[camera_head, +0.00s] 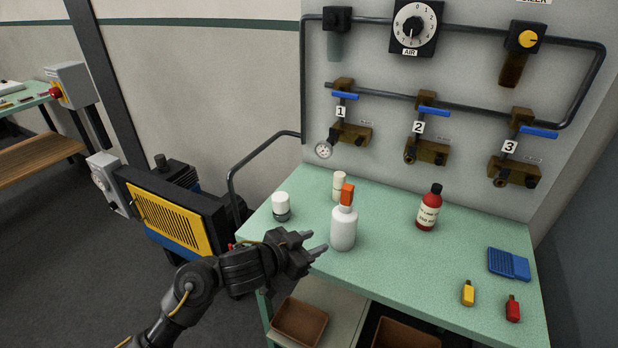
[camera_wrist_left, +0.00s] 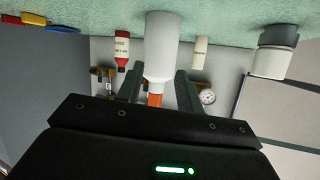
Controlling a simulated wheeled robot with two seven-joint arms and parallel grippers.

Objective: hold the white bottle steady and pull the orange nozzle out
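The white bottle (camera_head: 343,229) stands upright on the green table, with the orange nozzle (camera_head: 347,194) in its top. In the left wrist view, which is upside down, the bottle (camera_wrist_left: 163,45) shows ahead with the orange nozzle (camera_wrist_left: 155,100) pointing down. My left gripper (camera_head: 317,243) is open just left of the bottle. Its two fingers (camera_wrist_left: 160,88) lie to either side of the bottle in the wrist view, with visible gaps, so it seems to hold nothing. My right gripper is not in either view.
A white-and-grey jar (camera_head: 281,206) stands left of the bottle and a cream cylinder (camera_head: 339,186) behind it. A red bottle (camera_head: 429,207) stands to the right.

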